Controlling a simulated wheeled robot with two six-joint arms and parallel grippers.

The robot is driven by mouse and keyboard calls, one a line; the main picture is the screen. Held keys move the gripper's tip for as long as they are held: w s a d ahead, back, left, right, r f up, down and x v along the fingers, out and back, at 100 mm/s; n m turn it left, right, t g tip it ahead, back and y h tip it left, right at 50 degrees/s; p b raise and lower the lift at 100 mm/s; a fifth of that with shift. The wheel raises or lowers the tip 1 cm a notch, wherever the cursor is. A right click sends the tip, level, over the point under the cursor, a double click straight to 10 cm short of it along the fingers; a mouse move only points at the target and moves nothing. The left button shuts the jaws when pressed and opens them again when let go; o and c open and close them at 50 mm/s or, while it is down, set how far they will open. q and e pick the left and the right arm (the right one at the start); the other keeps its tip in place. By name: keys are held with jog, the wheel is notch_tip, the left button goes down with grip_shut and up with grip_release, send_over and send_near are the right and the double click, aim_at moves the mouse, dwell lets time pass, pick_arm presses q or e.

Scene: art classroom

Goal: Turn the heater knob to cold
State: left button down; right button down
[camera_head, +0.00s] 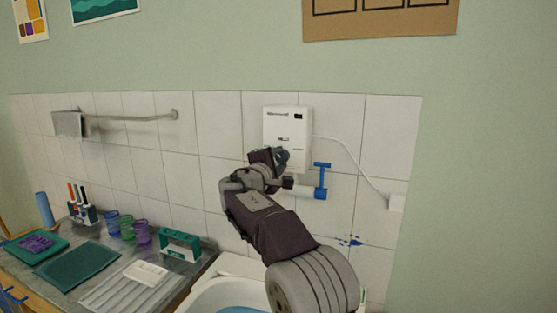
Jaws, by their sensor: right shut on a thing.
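The heater (286,122) is a white box on the tiled wall, in the middle of the head view. A small red mark shows on its lower front. My right arm reaches up from the bottom, and my right gripper (280,158) is at the heater's lower front. It is shut on the heater knob, which is mostly hidden behind the fingers, so I cannot tell its setting. My left gripper is not in view.
A blue tap handle (321,180) juts out right of my gripper. A white cord runs right to a wall box (397,202). A white basin (215,297) lies below. The counter (70,283) at left holds cups, trays and a brush holder.

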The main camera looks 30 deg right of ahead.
jog(key=shift+n+p, duration=0.3)
jog(key=shift+n, duration=1.4)
jog(key=c, duration=0.9)
grip_release()
jog(key=b+v, duration=0.2)
jog(key=v, duration=0.7)
jog(key=shift+r, duration=0.1)
